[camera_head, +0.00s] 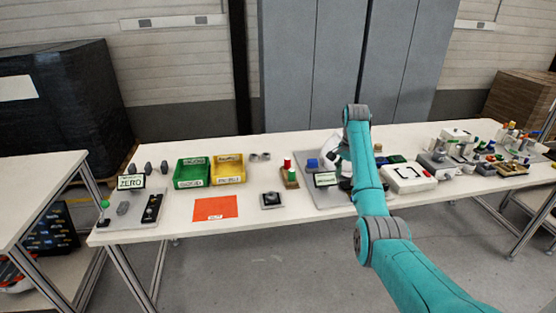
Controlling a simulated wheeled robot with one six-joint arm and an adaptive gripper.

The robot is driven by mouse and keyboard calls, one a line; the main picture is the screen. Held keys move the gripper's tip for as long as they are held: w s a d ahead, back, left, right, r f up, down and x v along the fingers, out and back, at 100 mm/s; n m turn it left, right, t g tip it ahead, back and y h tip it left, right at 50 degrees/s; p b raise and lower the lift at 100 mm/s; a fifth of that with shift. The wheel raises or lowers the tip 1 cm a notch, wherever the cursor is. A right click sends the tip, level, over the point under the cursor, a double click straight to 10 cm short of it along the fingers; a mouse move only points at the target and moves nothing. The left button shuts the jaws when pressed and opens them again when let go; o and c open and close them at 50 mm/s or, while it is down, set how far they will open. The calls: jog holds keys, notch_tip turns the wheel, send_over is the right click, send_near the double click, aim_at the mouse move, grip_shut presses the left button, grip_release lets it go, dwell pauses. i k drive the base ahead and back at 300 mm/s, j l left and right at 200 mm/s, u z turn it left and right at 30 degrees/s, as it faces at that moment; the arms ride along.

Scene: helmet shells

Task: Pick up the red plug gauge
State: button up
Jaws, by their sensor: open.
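The red plug gauge (287,163) stands upright near the middle of the long table, on a small brown block that also carries a green part (291,175). My teal arm reaches over the table from the lower right. My gripper (328,160) hangs at the wrist to the right of the red gauge, apart from it, above the grey plate with the small display. It is open. Its fingers are small and partly hidden by my own arm, so I see nothing clearly between them.
Green (191,184) and yellow (243,179) bins stand to the left, an orange sheet (216,207) in front. A dark square device (271,201) sits front-left of the gauge. The right side is crowded.

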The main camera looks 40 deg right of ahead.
aim_at(287, 162)
jog(key=i, duration=1.05)
jog(key=l, duration=0.2)
jog(key=i+u, duration=0.05)
